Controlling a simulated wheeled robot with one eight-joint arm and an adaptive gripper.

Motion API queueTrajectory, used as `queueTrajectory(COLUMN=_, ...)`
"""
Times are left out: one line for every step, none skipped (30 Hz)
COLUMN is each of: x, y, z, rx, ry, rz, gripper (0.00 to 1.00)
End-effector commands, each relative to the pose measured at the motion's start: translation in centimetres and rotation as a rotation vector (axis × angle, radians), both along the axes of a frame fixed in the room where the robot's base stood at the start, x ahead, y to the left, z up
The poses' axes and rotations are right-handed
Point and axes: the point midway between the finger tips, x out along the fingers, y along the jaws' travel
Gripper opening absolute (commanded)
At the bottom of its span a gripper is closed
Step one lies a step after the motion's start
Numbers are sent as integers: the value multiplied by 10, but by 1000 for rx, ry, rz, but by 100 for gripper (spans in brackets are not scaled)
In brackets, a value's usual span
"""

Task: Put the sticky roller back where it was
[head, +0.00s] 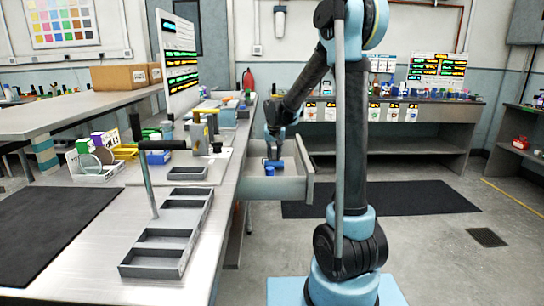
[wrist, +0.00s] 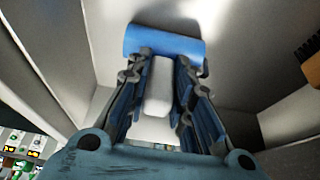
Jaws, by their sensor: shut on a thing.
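The sticky roller has a blue cylinder (wrist: 163,48) and a pale handle (wrist: 158,88) in the wrist view. My gripper (wrist: 162,62) is shut on the handle, with a finger on each side and the blue cylinder across the fingertips. In the head view my gripper (head: 273,160) points down into an open drawer (head: 285,189) at the side of the workbench. The blue end of the roller (head: 269,171) shows just below it, inside the drawer walls. I cannot tell whether the roller touches the drawer floor.
The drawer's walls (wrist: 222,75) surround the fingers closely. A brown bristled item (wrist: 307,48) shows at the right edge of the wrist view. On the workbench (head: 95,225) are a grey compartment tray (head: 158,255), a T-handled post (head: 148,180) and several small items.

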Motion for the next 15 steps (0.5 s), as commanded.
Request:
queueTrajectory(x=0, y=0, z=0, rx=0, ry=0, rz=0, gripper=0)
queueTrajectory(x=0, y=0, z=0, rx=0, ry=0, rz=0, gripper=0)
queueTrajectory(x=0, y=0, z=-1, rx=0, ry=0, rz=0, gripper=0)
queueTrajectory(x=0, y=0, z=-1, rx=0, ry=0, rz=0, gripper=26)
queueTrajectory(x=0, y=1, z=-1, rx=0, ry=0, rz=1, gripper=33)
queueTrajectory(x=0, y=1, z=-1, rx=0, ry=0, rz=1, gripper=41)
queueTrajectory(x=0, y=1, z=-1, rx=0, ry=0, rz=1, gripper=41)
queueTrajectory(x=0, y=1, z=-1, rx=0, ry=0, rz=1, gripper=41)
queueTrajectory(x=0, y=1, z=-1, rx=0, ry=0, rz=1, gripper=41)
queueTrajectory(x=0, y=1, z=-1, rx=0, ry=0, rz=1, gripper=41)
queueTrajectory(x=0, y=1, z=-1, rx=0, ry=0, rz=1, gripper=41)
queueTrajectory(x=0, y=1, z=-1, rx=0, ry=0, rz=1, gripper=41)
queueTrajectory(x=0, y=1, z=-1, rx=0, ry=0, rz=1, gripper=41)
queueTrajectory(x=0, y=1, z=-1, rx=0, ry=0, rz=1, gripper=41)
queueTrajectory(x=0, y=1, z=-1, rx=0, ry=0, rz=1, gripper=41)
